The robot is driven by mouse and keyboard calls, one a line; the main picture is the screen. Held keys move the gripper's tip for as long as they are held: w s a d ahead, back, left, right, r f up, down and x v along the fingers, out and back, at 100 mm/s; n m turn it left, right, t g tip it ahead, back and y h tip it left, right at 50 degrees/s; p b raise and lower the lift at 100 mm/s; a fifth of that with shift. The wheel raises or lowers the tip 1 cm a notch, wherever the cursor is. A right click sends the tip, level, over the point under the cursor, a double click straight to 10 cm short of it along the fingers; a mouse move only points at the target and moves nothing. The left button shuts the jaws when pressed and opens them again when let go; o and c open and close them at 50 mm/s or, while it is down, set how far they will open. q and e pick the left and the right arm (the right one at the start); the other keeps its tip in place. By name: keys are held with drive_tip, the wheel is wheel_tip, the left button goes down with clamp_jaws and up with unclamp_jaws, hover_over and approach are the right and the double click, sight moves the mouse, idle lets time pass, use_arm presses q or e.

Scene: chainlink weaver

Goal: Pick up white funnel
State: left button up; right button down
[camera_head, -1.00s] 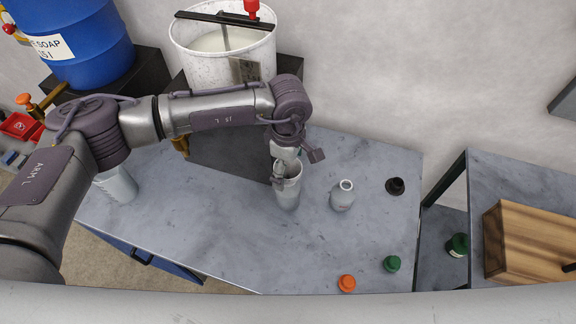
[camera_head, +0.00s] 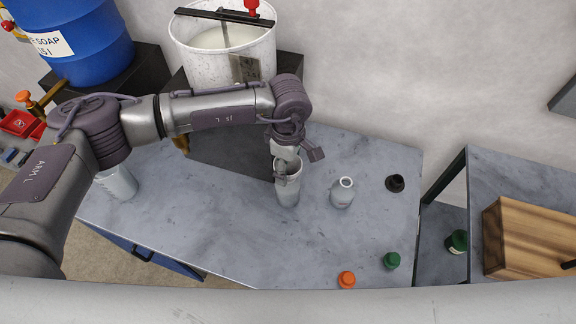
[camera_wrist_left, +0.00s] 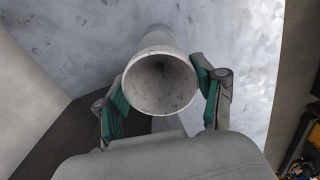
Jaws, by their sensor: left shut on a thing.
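A tall, pale white vessel (camera_head: 288,194), which I take to be the white funnel, stands upright near the middle of the table. My left gripper (camera_head: 287,177) is shut on it near its rim, coming down from above. In the left wrist view the funnel (camera_wrist_left: 161,82) shows its wide round mouth and darker inside, with a green-padded finger on each side. I cannot tell whether its foot touches the table. My right gripper is not in view.
A small white bottle (camera_head: 342,193) stands close right of the funnel. A black piece (camera_head: 396,183), a green cap (camera_head: 391,261) and an orange cap (camera_head: 347,280) lie further right. A pale cup (camera_head: 117,184) stands at left. A large white bucket (camera_head: 222,50) stands behind. The table's front middle is clear.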

sight(290, 170)
use_arm(q)
drive_tip(key=r+b, duration=0.1)
drive_tip(key=r, duration=0.1)
drive_tip(key=r+b, duration=0.2)
drive_tip(key=shift+s+d, duration=0.2)
drive_tip(key=shift+s, duration=0.2)
drive_tip(key=s+d+r+b, duration=0.3)
drive_tip(key=s+r, duration=0.4)
drive_tip(key=s, duration=0.3)
drive_tip(key=shift+s+b, duration=0.15)
drive_tip(key=shift+b, duration=0.55)
drive_tip(key=shift+f, duration=0.1)
